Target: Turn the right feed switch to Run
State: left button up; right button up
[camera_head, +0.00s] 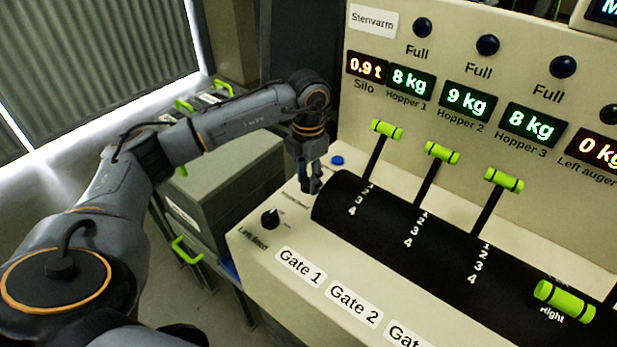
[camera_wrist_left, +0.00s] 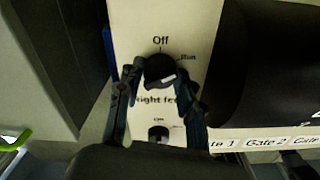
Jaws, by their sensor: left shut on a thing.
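The right feed switch (camera_wrist_left: 160,70) is a round black knob with a white mark on its lower right side, in the left wrist view. The words Off above it and Run to its upper right are readable. I cannot tell exactly which word the knob points to. My left gripper (camera_head: 310,187) points down at the panel and hides this switch in the head view. In the left wrist view its fingers (camera_wrist_left: 159,78) stand on both sides of the knob and are shut on it. My right gripper is not in view.
The left feed knob (camera_head: 270,218) is close in front of my left gripper. A blue button (camera_head: 337,160) sits behind it. A black drum cover (camera_head: 400,235) with green-handled gate levers (camera_head: 441,152) lies to the right. Grey crates (camera_head: 215,175) stand left of the panel.

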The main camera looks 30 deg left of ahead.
pick_arm(q)
jog(key=o, duration=1.2)
notch_tip(320, 180, up, 12)
jog(key=shift+r, duration=0.1)
